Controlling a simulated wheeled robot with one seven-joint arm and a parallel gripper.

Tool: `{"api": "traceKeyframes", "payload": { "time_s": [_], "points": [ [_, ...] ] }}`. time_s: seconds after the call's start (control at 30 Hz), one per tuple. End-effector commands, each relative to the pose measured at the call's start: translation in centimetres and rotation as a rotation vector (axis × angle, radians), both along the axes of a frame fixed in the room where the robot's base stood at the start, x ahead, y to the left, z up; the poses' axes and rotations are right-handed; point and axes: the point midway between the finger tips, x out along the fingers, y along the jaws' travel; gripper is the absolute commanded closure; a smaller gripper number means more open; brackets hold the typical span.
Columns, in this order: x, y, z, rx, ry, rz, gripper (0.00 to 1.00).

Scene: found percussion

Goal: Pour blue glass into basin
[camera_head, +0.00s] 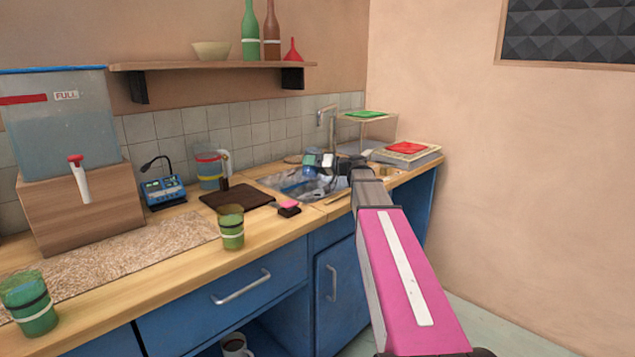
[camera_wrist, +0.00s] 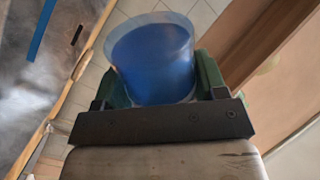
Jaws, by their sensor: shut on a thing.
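My gripper (camera_wrist: 155,82) is shut on the blue glass (camera_wrist: 148,62), a clear-walled cup with blue inside, held between green fingers in the wrist view. In the head view my gripper (camera_head: 322,161) is small and partly hidden by my own wrist, over the sink area at the far right of the counter. The steel basin (camera_head: 283,184) lies below it, with a blue patch showing inside. The glass is hard to make out there, and I cannot tell its exact tilt.
A faucet (camera_head: 322,117) stands behind the basin. A red-and-white scale-like box (camera_head: 405,150) and a clear stand with a green top (camera_head: 366,114) are to its right. A dark board (camera_head: 237,196), a pink sponge (camera_head: 289,205) and a green cup (camera_head: 231,230) stand left.

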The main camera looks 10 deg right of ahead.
Motion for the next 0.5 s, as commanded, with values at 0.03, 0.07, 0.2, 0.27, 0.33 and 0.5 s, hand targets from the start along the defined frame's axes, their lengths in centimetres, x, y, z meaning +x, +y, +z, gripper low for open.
{"api": "traceKeyframes", "payload": {
  "time_s": [0.03, 0.07, 0.2, 0.27, 0.33, 0.5],
  "points": [
    [0.02, -0.01, -0.07, 0.004, 0.006, 0.000, 0.70],
    [0.02, -0.01, -0.13, 0.005, 0.010, 0.001, 0.70],
    [0.04, -0.02, -0.40, 0.013, 0.026, 0.000, 0.70],
    [0.05, -0.03, -0.51, 0.016, 0.034, -0.001, 0.70],
    [0.07, -0.03, -0.65, 0.020, 0.043, 0.000, 0.70],
    [0.09, -0.04, -0.98, 0.029, 0.064, 0.000, 0.70]
  ]
}}
